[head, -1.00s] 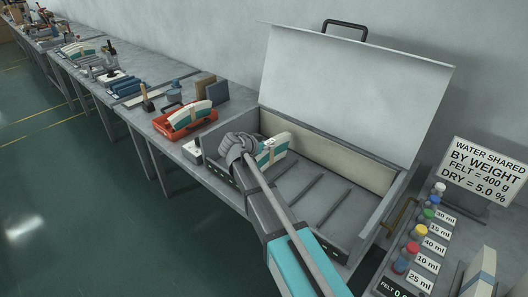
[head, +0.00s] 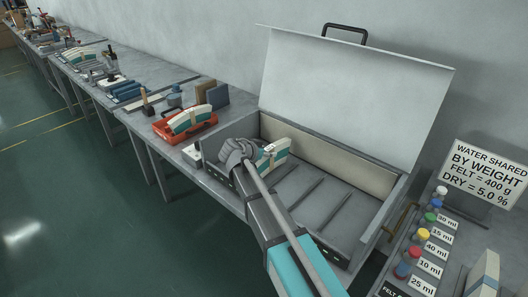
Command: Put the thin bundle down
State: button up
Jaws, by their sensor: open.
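A cream and teal bundle (head: 274,151) stands in the left part of the open grey box (head: 335,222), near its left wall. My gripper (head: 243,152) is inside the box's left end, just left of the bundle, and is open. My wrist hides the fingertips and part of the bundle. I cannot tell whether the fingers still touch it. A similar bundle (head: 190,119) lies in the red tray (head: 167,134) left of the box. Part of another pale bundle (head: 484,276) shows at the lower right edge. I cannot tell which is thinnest.
The box lid (head: 350,90) stands raised at the back. Thin ribs divide the box floor, and its middle and right are empty. Colour-capped bottles (head: 430,217) and a sign (head: 484,171) stand right of the box.

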jog(key=shift+r, duration=0.1)
jog(key=shift+s+r+p, duration=0.1)
jog(key=shift+r+p, duration=0.05)
jog(key=shift+p, duration=0.15)
jog(key=p+v, duration=0.5)
jog(key=v, duration=0.6)
jog(key=shift+s+a, duration=0.25)
jog(key=shift+r, duration=0.1)
jog(key=shift+d, duration=0.1)
